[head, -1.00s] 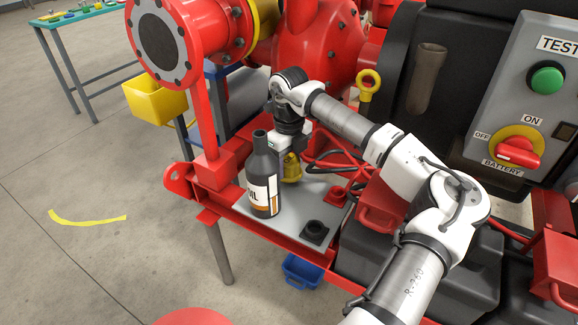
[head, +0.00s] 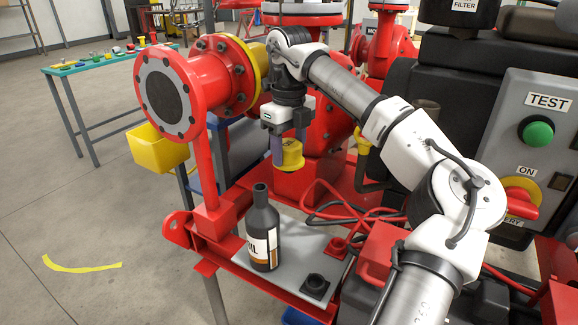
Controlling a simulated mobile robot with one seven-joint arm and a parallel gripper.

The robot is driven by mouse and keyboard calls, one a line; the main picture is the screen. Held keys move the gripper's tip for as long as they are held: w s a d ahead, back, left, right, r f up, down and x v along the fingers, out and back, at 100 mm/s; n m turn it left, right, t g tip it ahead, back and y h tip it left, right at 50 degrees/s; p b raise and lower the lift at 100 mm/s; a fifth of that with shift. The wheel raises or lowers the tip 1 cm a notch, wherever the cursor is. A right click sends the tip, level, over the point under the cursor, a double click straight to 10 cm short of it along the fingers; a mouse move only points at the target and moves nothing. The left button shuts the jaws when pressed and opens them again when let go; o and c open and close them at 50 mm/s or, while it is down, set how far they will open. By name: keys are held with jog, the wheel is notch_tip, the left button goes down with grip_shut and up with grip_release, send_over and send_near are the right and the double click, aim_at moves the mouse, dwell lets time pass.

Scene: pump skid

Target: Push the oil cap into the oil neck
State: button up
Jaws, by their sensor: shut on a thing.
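My gripper (head: 289,145) is shut on the yellow oil cap (head: 291,155), which hangs below the fingers. It is in the air behind the oil bottle, in front of the red pump body. An open-topped brownish tube (head: 427,114) stands at the dark engine, right of my forearm; it may be the oil neck, but I cannot tell for sure. The cap is well apart from that tube, to its left. A dark oil bottle (head: 263,228) with a white and orange label stands upright and open on the grey plate (head: 289,222).
A black square socket (head: 315,286) sits at the plate's front right corner. Red and black cables (head: 350,213) lie behind the plate. The grey TEST panel (head: 535,150) is at the right.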

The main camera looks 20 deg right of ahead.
jog(key=shift+r, duration=0.65)
